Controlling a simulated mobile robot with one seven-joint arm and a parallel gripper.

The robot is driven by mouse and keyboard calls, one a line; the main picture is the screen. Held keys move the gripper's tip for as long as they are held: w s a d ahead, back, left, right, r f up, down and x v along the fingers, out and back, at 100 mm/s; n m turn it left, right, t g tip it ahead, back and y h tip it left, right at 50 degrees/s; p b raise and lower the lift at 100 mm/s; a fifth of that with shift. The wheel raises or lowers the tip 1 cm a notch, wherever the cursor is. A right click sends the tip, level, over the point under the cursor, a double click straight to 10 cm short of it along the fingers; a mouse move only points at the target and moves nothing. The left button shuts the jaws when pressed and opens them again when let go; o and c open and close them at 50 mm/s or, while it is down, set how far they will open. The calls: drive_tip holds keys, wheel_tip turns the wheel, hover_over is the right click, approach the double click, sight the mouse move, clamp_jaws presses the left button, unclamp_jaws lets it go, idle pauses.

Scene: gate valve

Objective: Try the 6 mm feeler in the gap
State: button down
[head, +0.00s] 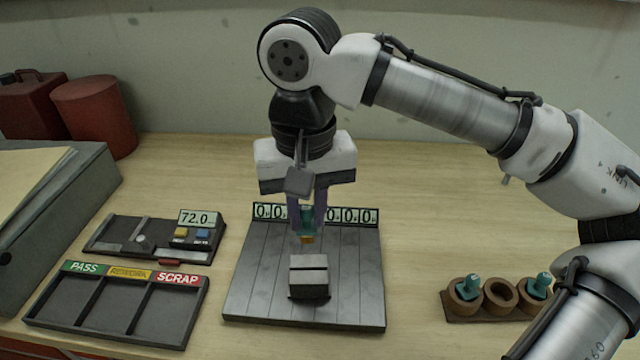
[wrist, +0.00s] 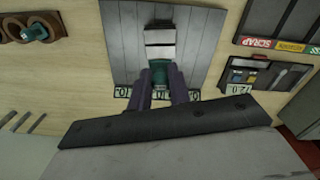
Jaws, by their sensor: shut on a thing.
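My gripper (head: 307,222) is shut on a teal-handled feeler (head: 308,214) and holds it upright above the grey grooved plate (head: 255,290). The feeler's lower end looks orange-brown; no size mark is legible. A grey block (head: 308,284) with a dark slot across its top, the gap, stands on the plate, nearer the camera and lower in the picture than the feeler. In the wrist view the teal handle (wrist: 159,70) sits between my fingers, just below the block (wrist: 160,36). The feeler appears apart from the block; its tip is hidden in the wrist view.
A brown rack (head: 500,298) at right has teal feelers in its outer sockets and an empty middle one. Number displays (head: 350,215) line the plate's back edge. At left are a gauge reading 72.0 (head: 195,218) and an empty PASS/REWORK/SCRAP tray (head: 115,305).

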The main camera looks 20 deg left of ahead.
sight(307, 230)
drive_tip(key=shift+w, duration=0.1)
drive_tip(key=shift+s+f+b, duration=0.3)
drive_tip(key=shift+f+b, duration=0.2)
drive_tip(key=shift+b, duration=0.1)
drive_tip(key=shift+w+f+b, duration=0.1)
drive_tip(key=shift+f+b, duration=1.7)
drive_tip(key=shift+f, duration=0.35)
drive_tip(key=shift+d+f, duration=0.1)
drive_tip(key=shift+f, duration=0.05)
drive_tip(key=shift+p, duration=0.8)
drive_tip(key=shift+f, duration=0.15)
idle(0.9)
drive_tip(key=shift+r+p, duration=0.2)
drive_tip(key=shift+p, duration=0.15)
idle(0.5)
drive_tip(key=shift+p, duration=0.55)
idle(1.8)
